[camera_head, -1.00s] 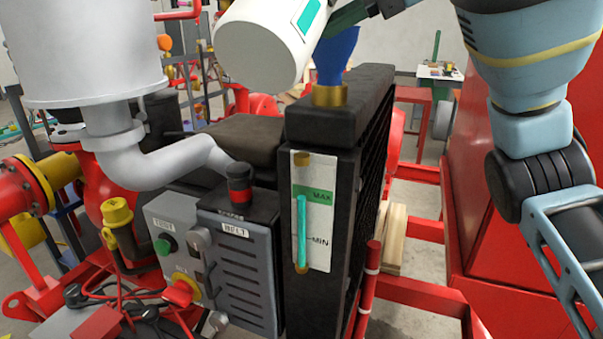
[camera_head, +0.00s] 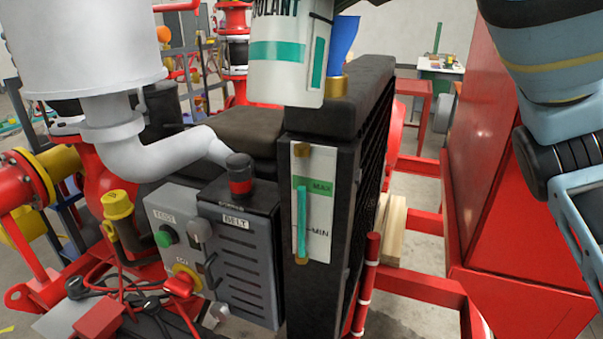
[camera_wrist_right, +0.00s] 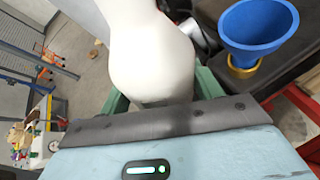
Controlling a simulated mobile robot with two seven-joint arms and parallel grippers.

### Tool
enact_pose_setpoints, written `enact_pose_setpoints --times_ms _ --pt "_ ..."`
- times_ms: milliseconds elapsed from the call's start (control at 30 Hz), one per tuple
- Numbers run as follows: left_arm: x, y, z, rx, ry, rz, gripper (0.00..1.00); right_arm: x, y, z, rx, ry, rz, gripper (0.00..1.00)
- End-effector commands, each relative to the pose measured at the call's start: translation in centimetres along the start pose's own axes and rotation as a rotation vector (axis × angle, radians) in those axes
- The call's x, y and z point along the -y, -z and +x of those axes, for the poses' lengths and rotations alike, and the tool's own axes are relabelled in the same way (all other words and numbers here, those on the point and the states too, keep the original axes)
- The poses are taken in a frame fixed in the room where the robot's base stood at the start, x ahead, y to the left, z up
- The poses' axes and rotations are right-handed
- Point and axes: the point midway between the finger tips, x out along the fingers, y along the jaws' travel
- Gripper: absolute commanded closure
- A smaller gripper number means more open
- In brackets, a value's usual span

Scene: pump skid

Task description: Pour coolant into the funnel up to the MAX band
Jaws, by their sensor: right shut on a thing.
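The white coolant jug (camera_head: 283,75) with teal bands is nearly upright in the head view, in front of and left of the blue funnel (camera_head: 343,38); its top is cut off. In the right wrist view my right gripper (camera_wrist_right: 160,98) is shut on the coolant jug (camera_wrist_right: 150,50), and the funnel (camera_wrist_right: 257,30) stands to its right, apart from it. The funnel sits in a brass neck (camera_head: 336,87) on the black radiator. The sight gauge (camera_head: 302,222) shows teal coolant with its top within the green MAX band (camera_head: 318,187). My left gripper is out of view.
A large white canister (camera_head: 80,45) with a bent pipe rises at left. A red cabinet (camera_head: 490,150) stands at right, near my right arm.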

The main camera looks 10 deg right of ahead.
Motion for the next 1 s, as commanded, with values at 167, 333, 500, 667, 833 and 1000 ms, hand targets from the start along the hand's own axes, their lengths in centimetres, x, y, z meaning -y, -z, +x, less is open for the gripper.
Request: enact_pose_setpoints --times_ms 167,333,500,667,833,1000 --pt "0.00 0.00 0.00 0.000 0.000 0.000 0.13 -0.29 -0.05 -0.16 0.028 0.024 -0.058 0.65" --pt "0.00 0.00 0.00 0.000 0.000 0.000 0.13 -0.26 -0.03 -0.15 0.029 0.025 -0.061 0.65" --pt "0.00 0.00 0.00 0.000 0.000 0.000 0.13 0.06 0.10 -0.03 0.086 0.084 -0.195 0.65" --pt "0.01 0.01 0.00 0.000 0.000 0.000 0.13 0.10 0.07 0.03 0.104 0.099 -0.238 0.65" --pt "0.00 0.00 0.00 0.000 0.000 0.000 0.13 0.10 0.07 0.04 0.102 0.098 -0.236 0.65" --pt "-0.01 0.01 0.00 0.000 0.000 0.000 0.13 0.09 0.07 0.04 0.102 0.098 -0.235 0.65"
